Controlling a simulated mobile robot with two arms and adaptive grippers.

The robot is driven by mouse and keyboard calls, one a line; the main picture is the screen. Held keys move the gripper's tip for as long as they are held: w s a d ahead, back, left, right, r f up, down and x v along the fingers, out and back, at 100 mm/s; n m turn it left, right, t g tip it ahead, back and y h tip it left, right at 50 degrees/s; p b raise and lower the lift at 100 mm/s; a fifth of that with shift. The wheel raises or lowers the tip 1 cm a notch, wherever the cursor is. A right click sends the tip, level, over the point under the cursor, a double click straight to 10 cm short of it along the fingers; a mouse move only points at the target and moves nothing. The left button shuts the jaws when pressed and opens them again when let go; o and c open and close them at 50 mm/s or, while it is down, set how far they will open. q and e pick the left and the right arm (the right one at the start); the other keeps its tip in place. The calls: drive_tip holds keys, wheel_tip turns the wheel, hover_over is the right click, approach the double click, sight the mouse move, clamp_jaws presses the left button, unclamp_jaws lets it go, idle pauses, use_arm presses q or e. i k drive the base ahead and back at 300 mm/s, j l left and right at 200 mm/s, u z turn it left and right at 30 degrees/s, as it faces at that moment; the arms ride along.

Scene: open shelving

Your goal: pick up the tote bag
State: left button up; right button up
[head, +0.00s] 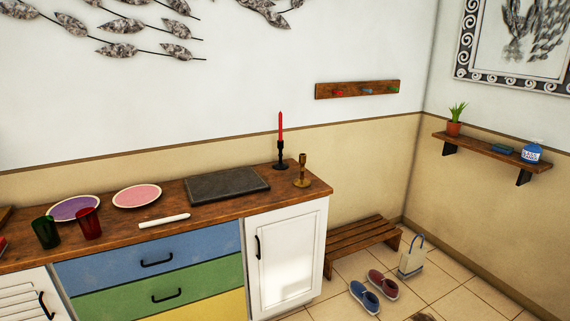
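A small pale tote bag (411,261) with a grey lower band stands upright on the tiled floor, right of the wooden bench's near end. Its thin blue-grey handle loop sticks up above it. Neither of my grippers shows in the head view.
A blue shoe (364,297) and a red shoe (383,284) lie on the floor left of the bag. The slatted bench (362,244) stands behind them. A white cabinet (286,262) under the wooden counter (225,208) stands to the left. A wall shelf (493,152) hangs above right.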

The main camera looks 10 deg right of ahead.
sight(412, 260)
drive_tip(key=i+l+z, duration=0.2)
drive_tip(key=i+z, duration=0.25)
drive_tip(key=i+l+z, duration=0.1)
drive_tip(key=i+z, duration=0.6)
drive_tip(key=z, duration=0.15)
drive_tip(key=i+j+z, duration=0.2)
drive_tip(key=i+z, duration=0.2)
drive_tip(key=i+l+u, duration=0.15)
drive_tip(key=i, duration=0.35)
drive_tip(key=i+l+u, duration=0.15)
drive_tip(key=i, duration=0.35)
